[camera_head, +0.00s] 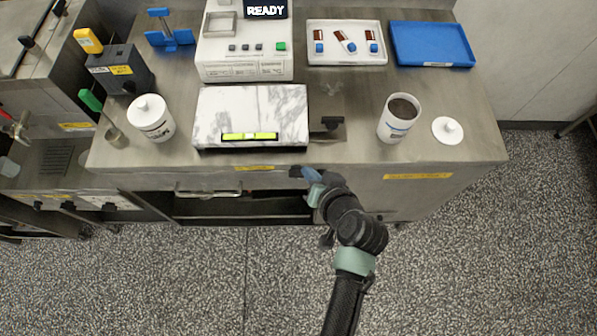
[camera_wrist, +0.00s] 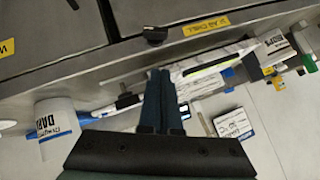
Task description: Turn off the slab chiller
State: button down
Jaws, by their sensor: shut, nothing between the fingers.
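The slab chiller label (camera_wrist: 206,25) is a yellow strip on the bench's steel front in the wrist view. It also shows on the front edge in the head view (camera_head: 254,168). A black knob (camera_wrist: 155,35) sits on the front face beside that label; I cannot read its setting. In the head view I cannot make this knob out near my gripper. The marble slab (camera_head: 218,102) lies on the bench above the label. My gripper (camera_wrist: 160,74) is shut and empty, with its fingertips a little apart from the knob. In the head view my gripper (camera_head: 303,172) is at the bench's front edge.
A green-yellow level (camera_head: 249,136) lies on the slab. A white machine (camera_head: 244,70) reading READY stands behind it. A brown-filled pot (camera_head: 399,118) and a lid (camera_head: 447,130) stand right. A black-handled tool (camera_head: 332,124) lies beside the slab. The floor in front is clear.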

aim_at(293, 169)
jog(key=f, duration=0.1)
jog(key=w+a+f, duration=0.2)
jog(key=f, duration=0.1)
jog(key=shift+f, duration=0.1)
jog(key=shift+a+f, duration=0.3)
jog(key=shift+f, duration=0.35)
